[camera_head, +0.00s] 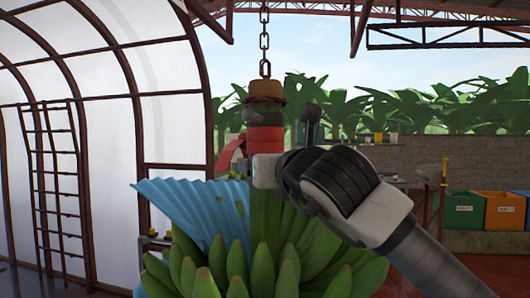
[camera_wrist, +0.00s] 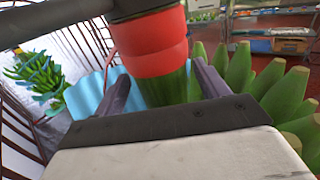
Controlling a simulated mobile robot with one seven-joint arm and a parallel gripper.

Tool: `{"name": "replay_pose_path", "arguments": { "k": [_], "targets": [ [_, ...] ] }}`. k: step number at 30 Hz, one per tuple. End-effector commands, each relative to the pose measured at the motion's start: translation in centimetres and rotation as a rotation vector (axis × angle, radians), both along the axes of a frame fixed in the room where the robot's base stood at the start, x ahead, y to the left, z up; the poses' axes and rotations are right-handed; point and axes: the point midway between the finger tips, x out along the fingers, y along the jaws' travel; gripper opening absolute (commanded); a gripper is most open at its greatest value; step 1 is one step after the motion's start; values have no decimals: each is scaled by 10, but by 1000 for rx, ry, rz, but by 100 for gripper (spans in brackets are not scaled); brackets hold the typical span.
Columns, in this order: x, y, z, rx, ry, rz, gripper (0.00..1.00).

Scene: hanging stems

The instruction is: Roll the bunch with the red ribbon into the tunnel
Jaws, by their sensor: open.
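The banana bunch (camera_head: 262,262) hangs in front of me from a chain (camera_head: 264,45). A red ribbon (camera_head: 263,140) is wrapped around its stem below a dark band, with a red tail off to the left. A blue cover (camera_head: 195,215) spreads from the bunch's left side. In the wrist view the ribbon (camera_wrist: 150,45) and green stem lie in front of my open gripper (camera_wrist: 160,80), with one finger to each side. Whether the fingers touch the stem cannot be told. In the head view my gripper (camera_head: 264,171) is at the stem just below the ribbon. The tunnel (camera_head: 165,110) has pale, arched walls at the left.
A ladder-like frame (camera_head: 52,175) stands at the tunnel wall. Another bunch (camera_wrist: 38,80) with blue cover shows at left in the wrist view. Green (camera_head: 463,210) and orange (camera_head: 505,211) bins stand at right. A table with small items stands behind.

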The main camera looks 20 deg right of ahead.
Motion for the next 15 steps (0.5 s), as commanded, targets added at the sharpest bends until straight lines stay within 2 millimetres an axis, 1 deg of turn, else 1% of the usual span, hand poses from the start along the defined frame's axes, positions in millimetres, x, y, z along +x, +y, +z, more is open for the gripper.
{"name": "replay_pose_path", "arguments": {
  "k": [1,3,6,15],
  "targets": [
    [7,0,3,1,1,0,73],
    [14,0,2,0,1,0,73],
    [19,0,1,0,0,0,73],
    [21,0,0,0,0,-1,73]
  ]
}}
